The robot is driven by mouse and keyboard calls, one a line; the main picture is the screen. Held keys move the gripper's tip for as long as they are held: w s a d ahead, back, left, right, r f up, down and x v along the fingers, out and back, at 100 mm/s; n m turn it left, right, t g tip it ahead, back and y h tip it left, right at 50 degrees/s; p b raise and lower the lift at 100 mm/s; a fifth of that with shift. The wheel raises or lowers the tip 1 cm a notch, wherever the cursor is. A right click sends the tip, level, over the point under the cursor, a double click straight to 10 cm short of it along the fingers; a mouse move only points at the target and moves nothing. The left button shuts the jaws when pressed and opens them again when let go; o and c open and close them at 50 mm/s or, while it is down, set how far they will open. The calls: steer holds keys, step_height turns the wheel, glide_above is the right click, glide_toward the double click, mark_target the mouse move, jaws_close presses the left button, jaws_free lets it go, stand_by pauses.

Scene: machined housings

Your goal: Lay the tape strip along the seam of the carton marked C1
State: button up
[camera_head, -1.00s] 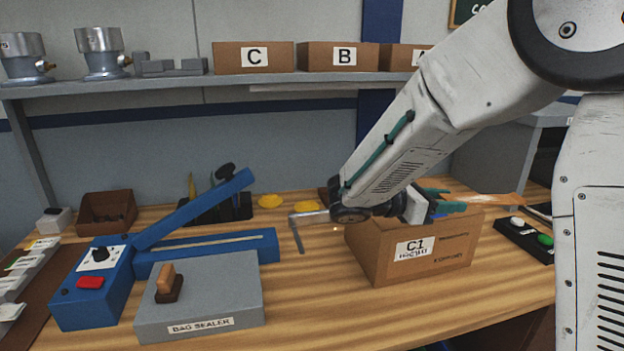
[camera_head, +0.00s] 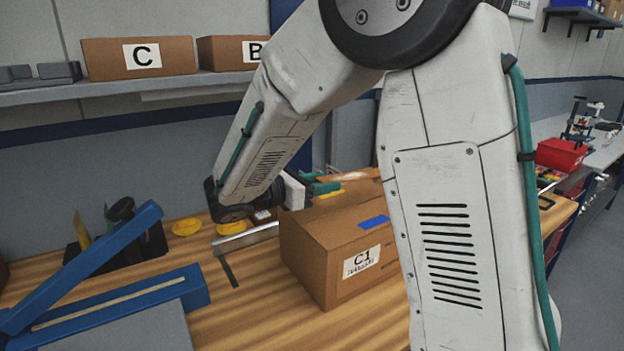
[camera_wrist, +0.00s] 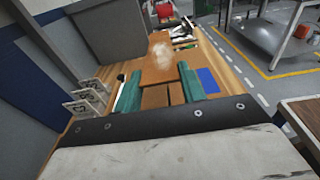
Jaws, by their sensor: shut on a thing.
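The carton marked C1 (camera_head: 318,262) stands on the wooden bench with its label facing me. A blue patch (camera_head: 374,222) shows on its top, and also in the wrist view (camera_wrist: 208,80). My gripper (camera_head: 322,188) is above the back of the carton, partly hidden by my arm. In the wrist view its two teal fingers (camera_wrist: 158,88) stand apart, with brown surface between them. The tape strip (camera_head: 348,175), orange-brown, sticks out to the right from the fingers. In the wrist view the strip (camera_wrist: 160,58) reaches forward, with a whitish patch. Whether it touches the carton is unclear.
A blue bag sealer (camera_head: 120,310) is at the left of the bench. Yellow discs (camera_head: 187,227) and a grey metal tool (camera_head: 245,238) lie left of the carton. Cartons C (camera_head: 105,62) and B (camera_head: 225,52) sit on the shelf. My arm hides the carton's right side.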

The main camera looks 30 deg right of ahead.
steer(key=shift+a+f, duration=0.15)
steer(key=shift+f, duration=1.5)
steer(key=shift+a+f, duration=0.15)
steer(key=shift+f, duration=1.5)
steer(key=o, duration=1)
steer(key=shift+o, duration=0.2)
